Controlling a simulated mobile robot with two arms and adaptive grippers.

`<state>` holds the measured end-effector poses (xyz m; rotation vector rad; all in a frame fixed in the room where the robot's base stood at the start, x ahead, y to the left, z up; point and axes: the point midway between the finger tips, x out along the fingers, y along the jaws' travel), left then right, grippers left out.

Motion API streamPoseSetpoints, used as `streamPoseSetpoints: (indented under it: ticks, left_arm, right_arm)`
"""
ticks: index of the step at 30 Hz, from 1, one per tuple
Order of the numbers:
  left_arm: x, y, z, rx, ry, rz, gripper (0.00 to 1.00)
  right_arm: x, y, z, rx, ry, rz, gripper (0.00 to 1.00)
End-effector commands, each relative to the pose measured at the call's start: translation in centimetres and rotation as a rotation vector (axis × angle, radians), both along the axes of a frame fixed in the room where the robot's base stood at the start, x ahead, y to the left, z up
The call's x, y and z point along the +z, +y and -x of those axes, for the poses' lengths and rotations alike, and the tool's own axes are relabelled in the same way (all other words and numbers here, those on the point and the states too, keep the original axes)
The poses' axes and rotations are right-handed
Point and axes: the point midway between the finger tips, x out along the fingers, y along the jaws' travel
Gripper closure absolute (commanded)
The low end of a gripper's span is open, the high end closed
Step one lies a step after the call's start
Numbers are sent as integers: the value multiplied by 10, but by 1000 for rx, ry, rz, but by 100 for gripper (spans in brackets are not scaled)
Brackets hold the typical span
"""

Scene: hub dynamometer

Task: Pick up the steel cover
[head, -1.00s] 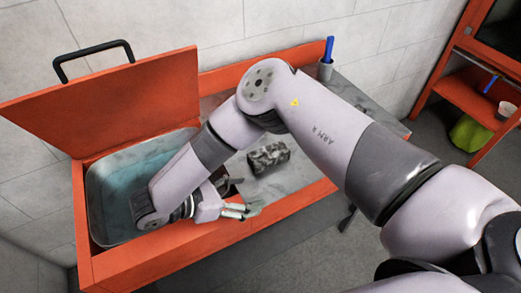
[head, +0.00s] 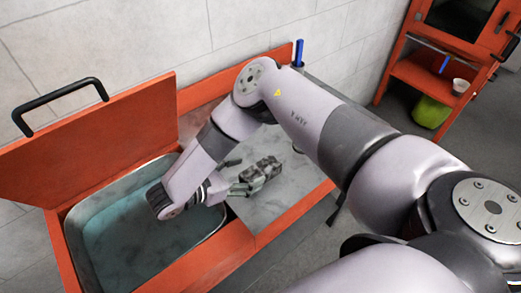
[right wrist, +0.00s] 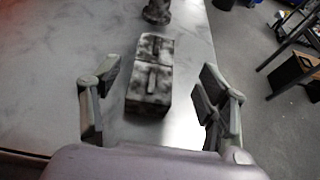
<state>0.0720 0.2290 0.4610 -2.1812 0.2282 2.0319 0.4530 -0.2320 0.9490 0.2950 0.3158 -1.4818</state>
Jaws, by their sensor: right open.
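A box-like piece with mottled black and grey faces (head: 262,172), which I take to be the steel cover, lies on the grey worktop right of the basin. In the right wrist view the same piece (right wrist: 150,85) has a raised ridge on top and a seam across it. My right gripper (head: 237,176) is open at its left side, with fingers pointing toward it. In the right wrist view my right gripper (right wrist: 160,72) has its fingers spread, one on each side of the piece, with gaps visible. My left gripper is out of view.
A basin of bluish liquid (head: 135,232) sits under my right wrist, its orange lid (head: 90,135) raised. An orange rim (head: 290,208) edges the worktop. A dark round object (right wrist: 157,12) stands beyond the piece. A blue-handled item (head: 299,52) stands at the back corner.

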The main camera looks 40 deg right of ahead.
Motion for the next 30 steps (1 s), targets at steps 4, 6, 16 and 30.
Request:
streamPoseSetpoints:
  ticks: [4, 6, 16, 30]
  left_arm:
    - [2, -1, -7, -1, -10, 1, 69]
    - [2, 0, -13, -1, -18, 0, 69]
    - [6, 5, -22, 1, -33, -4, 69]
    - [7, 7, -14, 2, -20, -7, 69]
  right_arm:
    - [-8, -19, -1, -1, 2, -1, 32]
    - [-10, -23, -1, 0, 1, -1, 32]
    - [-28, -57, -7, -3, 1, 0, 32]
    - [-34, -70, -9, 3, -1, 0, 36]
